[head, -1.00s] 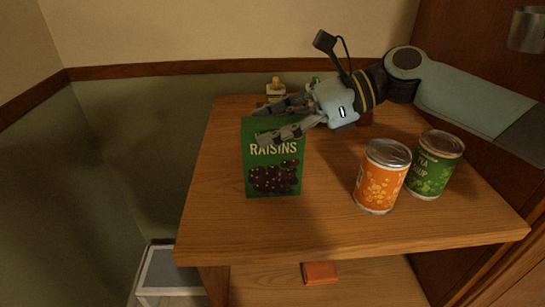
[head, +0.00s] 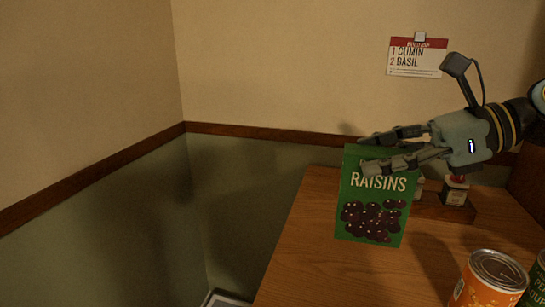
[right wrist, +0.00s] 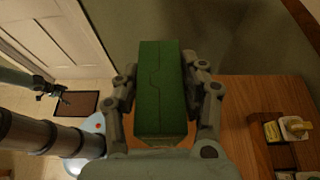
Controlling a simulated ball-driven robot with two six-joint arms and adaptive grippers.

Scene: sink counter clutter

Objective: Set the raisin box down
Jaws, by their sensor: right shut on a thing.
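The raisin box (head: 371,205) is green with a picture of dark raisins, and it stands upright in the head view. My right gripper (head: 378,153) is shut on its upper part from the right. In the right wrist view the box's green top (right wrist: 161,85) lies between the two fingers of my right gripper (right wrist: 161,100). The box is over the wooden counter (head: 310,270), near its left side. I cannot tell whether its base touches the wood. My left gripper (right wrist: 55,92) shows small and dark at the left of the right wrist view; its jaws are unclear.
An orange can (head: 490,280) and a green can (head: 538,280) stand at the front right, partly cut off. A small jar (head: 456,190) stands on a wooden rack at the back. A card (head: 417,57) hangs on the wall. Bare wood lies in front of the box.

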